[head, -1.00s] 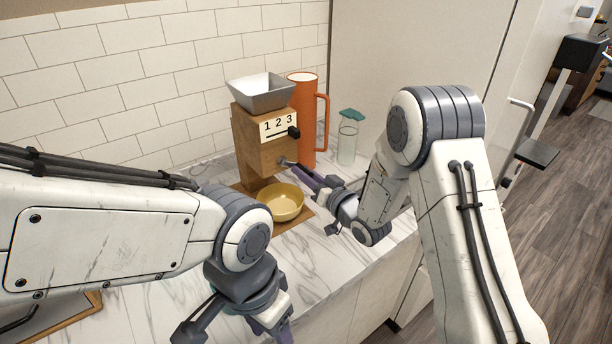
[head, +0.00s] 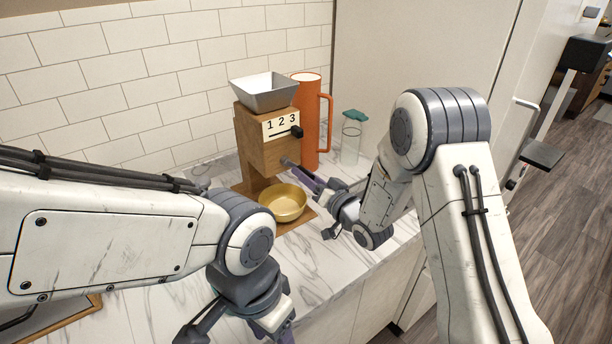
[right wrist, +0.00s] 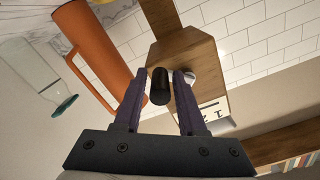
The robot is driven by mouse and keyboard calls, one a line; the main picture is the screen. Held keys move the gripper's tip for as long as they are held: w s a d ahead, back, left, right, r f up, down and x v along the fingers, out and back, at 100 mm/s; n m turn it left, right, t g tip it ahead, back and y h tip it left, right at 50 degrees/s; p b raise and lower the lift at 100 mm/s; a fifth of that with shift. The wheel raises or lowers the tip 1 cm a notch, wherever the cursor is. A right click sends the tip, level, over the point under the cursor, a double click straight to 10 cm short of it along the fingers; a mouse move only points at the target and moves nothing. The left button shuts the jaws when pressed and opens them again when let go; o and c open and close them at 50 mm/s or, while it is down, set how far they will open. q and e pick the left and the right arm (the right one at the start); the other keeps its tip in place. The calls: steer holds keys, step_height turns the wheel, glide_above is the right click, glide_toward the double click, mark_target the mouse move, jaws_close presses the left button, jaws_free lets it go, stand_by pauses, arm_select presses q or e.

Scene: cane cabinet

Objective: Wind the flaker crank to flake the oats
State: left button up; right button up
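The wooden flaker (head: 262,150) with a grey hopper (head: 264,92) stands on the counter against the tiled wall. Its metal crank hub (head: 288,162) is low on its front. A black crank grip (right wrist: 160,86) shows in the right wrist view between the fingers of my right gripper (right wrist: 160,92), with narrow gaps beside it. In the head view that gripper (head: 308,177) is at the crank, and the grip is hidden. A yellow bowl (head: 284,204) stands below the flaker's front. My left gripper (head: 272,335) is at the bottom edge, partly cut off.
An orange mug (head: 309,125) stands right behind the flaker and shows in the right wrist view (right wrist: 92,50). A glass jar with a green top (head: 351,140) is further right. A black slider knob (head: 297,131) sits beside the numbers.

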steer(key=b+v, duration=0.3)
steer(key=v, duration=0.7)
steer(key=shift+s, duration=0.2)
steer(key=shift+d, duration=0.1)
